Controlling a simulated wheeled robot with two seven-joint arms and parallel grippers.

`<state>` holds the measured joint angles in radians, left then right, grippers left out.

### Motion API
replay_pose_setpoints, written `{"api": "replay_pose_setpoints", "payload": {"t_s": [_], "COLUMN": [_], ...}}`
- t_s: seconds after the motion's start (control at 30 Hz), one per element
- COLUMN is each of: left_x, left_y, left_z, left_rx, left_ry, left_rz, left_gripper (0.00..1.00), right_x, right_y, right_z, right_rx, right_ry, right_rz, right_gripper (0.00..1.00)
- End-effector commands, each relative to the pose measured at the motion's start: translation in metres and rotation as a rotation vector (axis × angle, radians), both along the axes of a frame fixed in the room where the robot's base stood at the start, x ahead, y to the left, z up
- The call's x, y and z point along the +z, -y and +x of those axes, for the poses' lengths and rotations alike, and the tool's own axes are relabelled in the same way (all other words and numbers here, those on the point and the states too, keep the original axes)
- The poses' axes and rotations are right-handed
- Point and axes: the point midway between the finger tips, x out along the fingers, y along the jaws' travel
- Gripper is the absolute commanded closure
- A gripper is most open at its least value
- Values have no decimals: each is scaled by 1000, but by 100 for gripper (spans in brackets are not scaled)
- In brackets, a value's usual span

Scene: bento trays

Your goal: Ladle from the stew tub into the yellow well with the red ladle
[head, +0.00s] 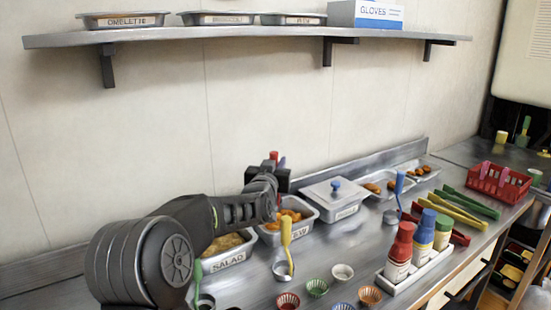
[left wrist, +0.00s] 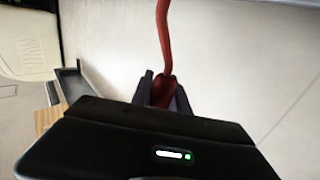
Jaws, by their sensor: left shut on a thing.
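My left gripper (head: 273,172) is above the back of the counter, over the stew tub (head: 302,231), a steel tub with orange-brown food and a partly hidden label. It is shut on the red ladle, whose red end (head: 273,156) shows just above the jaws. In the left wrist view the red handle (left wrist: 163,45) runs up from between the fingers (left wrist: 164,88). The ladle's bowl cannot be made out in either view. I cannot identify a yellow well in these frames. My right gripper is not in view.
The salad tub (head: 228,261) and a lidded tub (head: 336,198) flank the stew tub. A yellow-handled ladle (head: 286,238) stands in front. Small coloured cups (head: 317,288), a bottle rack (head: 418,263), tongs (head: 468,204) and a red basket (head: 499,183) crowd the counter. A shelf (head: 240,33) hangs above.

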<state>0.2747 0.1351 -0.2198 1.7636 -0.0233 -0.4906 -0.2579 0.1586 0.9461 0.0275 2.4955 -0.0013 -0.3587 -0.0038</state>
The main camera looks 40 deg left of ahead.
Motion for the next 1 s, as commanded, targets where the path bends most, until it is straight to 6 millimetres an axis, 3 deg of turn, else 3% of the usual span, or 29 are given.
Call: {"api": "replay_pose_setpoints", "payload": {"t_s": [0.1,0.4,0.6,1.0], "left_x": [-27,-66,-76,-77], "left_y": [0,-2,-2,-2], "left_z": [2,10,13,13], "left_rx": [0,-4,-5,-5], "left_ry": [2,1,2,1], "left_rz": [1,0,1,0], "left_gripper": [100,100,100,100], "right_x": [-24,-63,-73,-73], "right_y": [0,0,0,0], "right_z": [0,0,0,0], "right_rx": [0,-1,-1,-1], "right_ry": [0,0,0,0], "right_rz": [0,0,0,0], "right_gripper": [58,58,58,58]}}
